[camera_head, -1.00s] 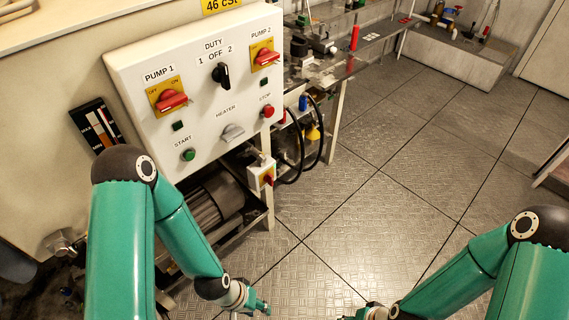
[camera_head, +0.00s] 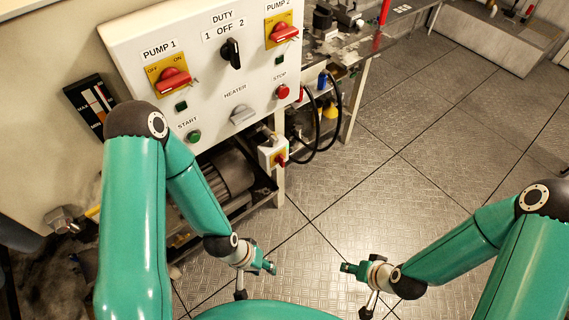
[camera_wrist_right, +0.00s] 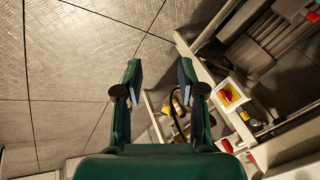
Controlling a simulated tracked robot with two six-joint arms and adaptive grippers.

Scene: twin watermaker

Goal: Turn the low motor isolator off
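The low motor isolator (camera_head: 272,152) is a small pale box with a yellow plate and red handle, mounted low beside the motor under the control panel. It also shows in the right wrist view (camera_wrist_right: 230,95), right of my right gripper's fingers. My left gripper (camera_head: 268,267) is over the floor, below the isolator in the picture and apart from it; its finger gap is too small to tell. My right gripper (camera_head: 348,268) is right of it, also clear of the isolator. In the right wrist view its two fingers (camera_wrist_right: 160,78) stand apart with nothing between them.
The white control panel (camera_head: 205,118) with red switches hangs above the isolator. A ribbed motor (camera_head: 228,175) sits left of it. Black hoses (camera_head: 334,125) and a bench leg (camera_head: 357,100) are to its right. Open metal floor (camera_head: 400,200) lies in front and right.

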